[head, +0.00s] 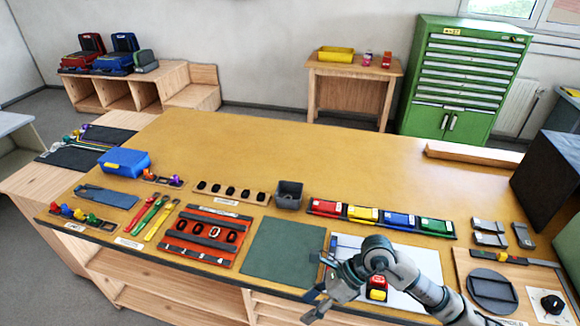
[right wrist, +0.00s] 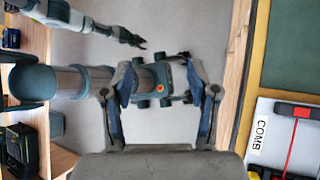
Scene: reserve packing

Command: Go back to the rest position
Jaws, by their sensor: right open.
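My right gripper (head: 312,304) is at the front edge of the table in the head view, beside the white mat (head: 345,245). Its arm comes in from the lower right and covers part of that mat. In the right wrist view the two fingers of the right gripper (right wrist: 166,98) stand apart with nothing held between them; parts of my own body show behind them. A second arm of mine, the left, shows at the top of that view. Its gripper (right wrist: 136,42) is small, and its opening is unclear. The left gripper is outside the head view.
The wooden table (head: 300,150) has a clear far half. Near the right arm are a green mat (head: 284,252), a red-and-yellow item (head: 377,288), a grey bin (head: 289,194), a row of coloured boxes (head: 380,217) and a board with a round grey plate (head: 493,290).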

